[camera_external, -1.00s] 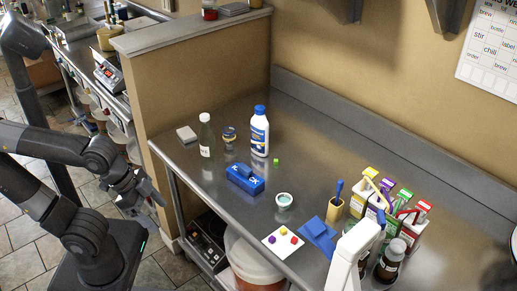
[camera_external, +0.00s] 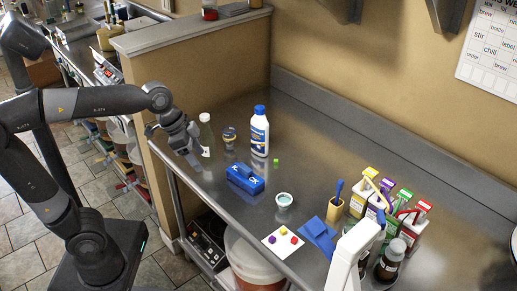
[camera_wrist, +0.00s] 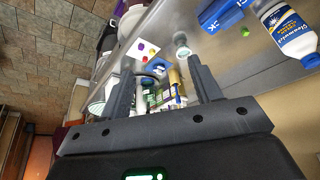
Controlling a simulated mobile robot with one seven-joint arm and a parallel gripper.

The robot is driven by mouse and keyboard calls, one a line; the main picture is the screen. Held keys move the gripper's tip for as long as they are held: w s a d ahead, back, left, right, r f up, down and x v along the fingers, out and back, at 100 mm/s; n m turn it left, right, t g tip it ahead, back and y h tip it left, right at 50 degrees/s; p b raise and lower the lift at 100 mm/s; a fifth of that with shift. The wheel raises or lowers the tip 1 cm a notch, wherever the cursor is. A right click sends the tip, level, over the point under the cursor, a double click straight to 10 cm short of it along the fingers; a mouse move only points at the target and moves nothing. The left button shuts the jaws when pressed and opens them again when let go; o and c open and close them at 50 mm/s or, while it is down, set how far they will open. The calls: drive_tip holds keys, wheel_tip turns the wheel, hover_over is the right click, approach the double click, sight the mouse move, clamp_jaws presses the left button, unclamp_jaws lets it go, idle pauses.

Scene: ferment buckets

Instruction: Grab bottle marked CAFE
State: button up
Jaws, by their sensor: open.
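A clear greenish bottle (camera_external: 206,131) with a white cap and a white label stands upright near the left end of the steel counter in the external view. Its label is too small and partly covered to read in full. My gripper (camera_external: 194,147) is over the counter's left edge, just left of the bottle, and overlaps its lower left side in the picture. Whether they touch cannot be told. In the wrist view my gripper (camera_wrist: 163,88) has its two fingers apart with nothing held between them. The greenish bottle does not show clearly there.
A blue-and-white bottle (camera_external: 259,132) and a small jar (camera_external: 229,137) stand right of the greenish bottle. A blue box (camera_external: 245,178) lies in front. Cartons (camera_external: 408,215) and dark bottles (camera_external: 390,260) crowd the right. The counter's back middle is clear.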

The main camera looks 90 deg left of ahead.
drive_tip(key=a+n, duration=0.1)
drive_tip(key=a, duration=1.3)
approach(204, 115)
drive_tip(key=w+d+f, duration=0.1)
drive_tip(key=d+f, duration=0.1)
drive_tip(key=shift+n+y, duration=0.3)
drive_tip(key=f, duration=0.1)
drive_tip(key=w+a+f, duration=0.1)
drive_tip(key=f, duration=0.2)
drive_tip(key=shift+w+a+f, duration=0.1)
drive_tip(key=shift+w+a, duration=0.15)
drive_tip(key=shift+a, duration=0.05)
drive_tip(key=shift+x, duration=3)
drive_tip(key=shift+a, duration=0.2)
drive_tip(key=shift+c, duration=0.2)
clamp_jaws()
